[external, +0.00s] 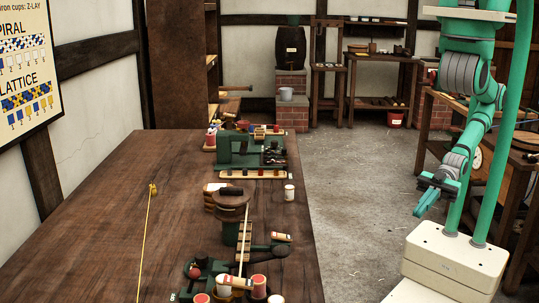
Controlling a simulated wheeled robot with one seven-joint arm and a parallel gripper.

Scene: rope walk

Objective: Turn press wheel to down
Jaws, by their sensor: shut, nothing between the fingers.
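My gripper (422,208) hangs at the right over the stone floor, pointing down and to the left. Its fingers are together and hold nothing. It is clear of the bench, well to the right of its edge. No part is plainly marked as the press wheel. A brown round disc (231,197) with a dark grip on top sits on a green stand (230,232) at the bench's near right. It may be the wheel, but its setting cannot be read. A green machine (238,150) with dark parts stands farther back on the bench.
The long wooden bench (110,210) has cups, spools and a yellow cord (148,225) on it. A white spool (289,192) stands near its right edge. Open floor (350,200) lies between bench and arm. Side tables (510,165) stand at the right, beside my arm.

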